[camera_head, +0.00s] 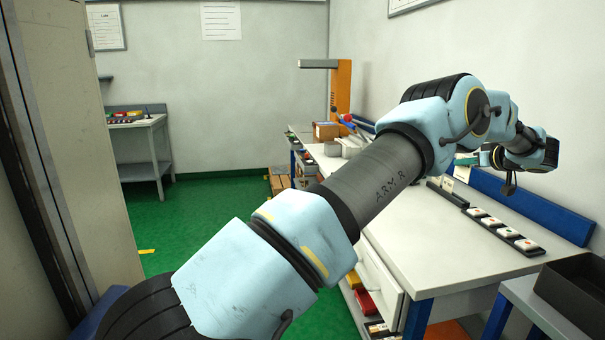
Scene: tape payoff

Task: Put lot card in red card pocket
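My arm reaches across the picture to the right, above the white-topped workbench (440,255). My gripper (508,186) is at the arm's far end, small and partly hidden by the wrist, so I cannot tell whether it is open or shut. Small pale cards (447,184) stand upright in a dark holder on the bench, just left of and below the wrist. I cannot tell which of them, if any, is the lot card. No red card pocket can be made out; part of the bench is hidden behind my arm.
A dark rack (503,231) with several white pieces lies along the bench, before a blue back rail (545,214). A black tray (580,288) stands at the lower right. Red and yellow bins (366,302) sit under the bench. The front bench top is clear.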

